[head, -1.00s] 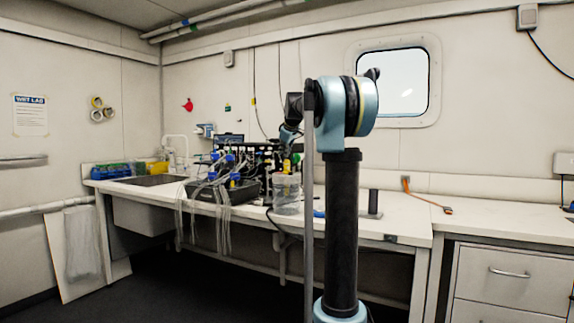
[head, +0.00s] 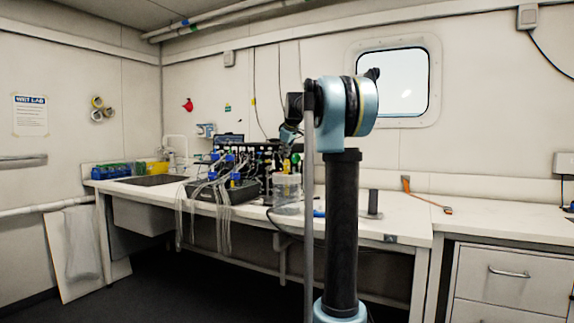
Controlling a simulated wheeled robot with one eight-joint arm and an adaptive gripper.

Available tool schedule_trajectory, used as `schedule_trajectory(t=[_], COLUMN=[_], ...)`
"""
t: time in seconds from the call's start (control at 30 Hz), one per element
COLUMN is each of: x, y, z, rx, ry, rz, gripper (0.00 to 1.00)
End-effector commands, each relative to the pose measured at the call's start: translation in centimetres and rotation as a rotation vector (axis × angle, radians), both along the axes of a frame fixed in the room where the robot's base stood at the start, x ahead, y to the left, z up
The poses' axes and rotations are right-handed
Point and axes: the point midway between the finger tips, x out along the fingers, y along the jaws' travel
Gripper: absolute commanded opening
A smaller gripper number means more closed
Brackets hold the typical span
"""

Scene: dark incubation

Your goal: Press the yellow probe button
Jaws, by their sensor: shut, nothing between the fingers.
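A small yellow piece (head: 287,165) shows at the right end of the dark equipment rack (head: 258,155), just above a clear container (head: 286,190). It may be the yellow probe button, but it is too small to tell.
A black tray (head: 225,192) with several tubes hanging over the bench front stands left of the container. A sink (head: 150,180) is further left. An orange-handled tool (head: 427,195) lies to the right. The right bench top (head: 495,217) is mostly clear.

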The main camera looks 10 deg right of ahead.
Motion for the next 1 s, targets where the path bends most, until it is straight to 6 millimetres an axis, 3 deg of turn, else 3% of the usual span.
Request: schedule_trajectory(t=[1.0], x=[0.0], y=[-0.02], z=[-0.8], rx=[0.0], ry=[0.0], rz=[0.0], gripper=[0.0])
